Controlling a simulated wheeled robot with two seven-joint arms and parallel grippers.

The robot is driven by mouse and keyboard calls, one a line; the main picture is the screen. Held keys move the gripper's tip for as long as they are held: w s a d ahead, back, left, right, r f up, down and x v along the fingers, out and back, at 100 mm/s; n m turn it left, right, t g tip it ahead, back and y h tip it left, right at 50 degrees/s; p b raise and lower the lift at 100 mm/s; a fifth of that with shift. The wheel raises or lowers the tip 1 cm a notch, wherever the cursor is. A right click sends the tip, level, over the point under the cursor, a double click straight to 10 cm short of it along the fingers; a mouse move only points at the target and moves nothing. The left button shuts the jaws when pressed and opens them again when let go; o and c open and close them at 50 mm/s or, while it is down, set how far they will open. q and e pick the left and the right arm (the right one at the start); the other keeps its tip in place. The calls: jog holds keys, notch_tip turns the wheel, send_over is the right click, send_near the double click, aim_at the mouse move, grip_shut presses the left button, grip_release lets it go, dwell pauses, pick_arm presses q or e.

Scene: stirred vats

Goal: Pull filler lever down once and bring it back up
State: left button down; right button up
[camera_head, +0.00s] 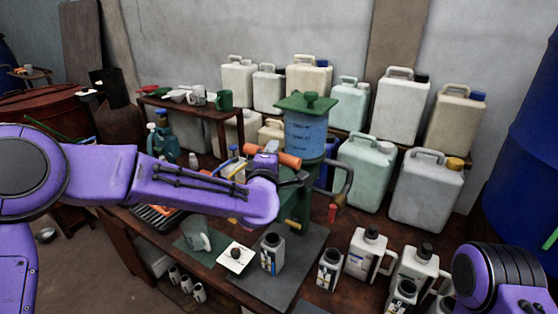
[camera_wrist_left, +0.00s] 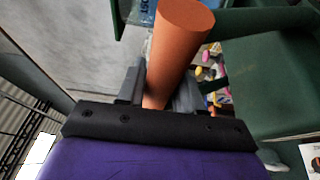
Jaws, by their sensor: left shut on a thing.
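The filler is a green stand (camera_head: 296,207) with a blue see-through tank (camera_head: 305,135) and a green lid (camera_head: 306,103). Its lever has an orange cylindrical handle (camera_head: 289,159), which appears roughly level in the head view. My left gripper (camera_wrist_left: 158,92) is shut around this orange handle (camera_wrist_left: 179,45) in the left wrist view, with one dark finger on each side. In the head view my left arm crosses in front of the filler and hides part of it. My right arm shows at the lower right, but its gripper is out of the picture.
A grey bottle (camera_head: 272,254) stands on the dark mat in front of the filler. A clear jug (camera_head: 197,236) and a white square item (camera_head: 236,257) are left of it. Several bottles crowd the right, large canisters (camera_head: 365,172) the back. A blue drum (camera_head: 525,150) stands far right.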

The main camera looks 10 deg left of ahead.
pick_arm(q)
jog(key=shift+w+r, duration=0.1)
jog(key=shift+r, duration=0.1)
jog(key=c, duration=0.8)
grip_release()
jog(key=shift+f, duration=0.1)
jog(key=shift+s+f+b, duration=0.1)
jog(key=shift+s+b, duration=0.25)
jog(key=shift+s, duration=0.05)
jog(key=s+b, duration=0.3)
jog(key=s, duration=0.6)
jog(key=shift+s, duration=0.35)
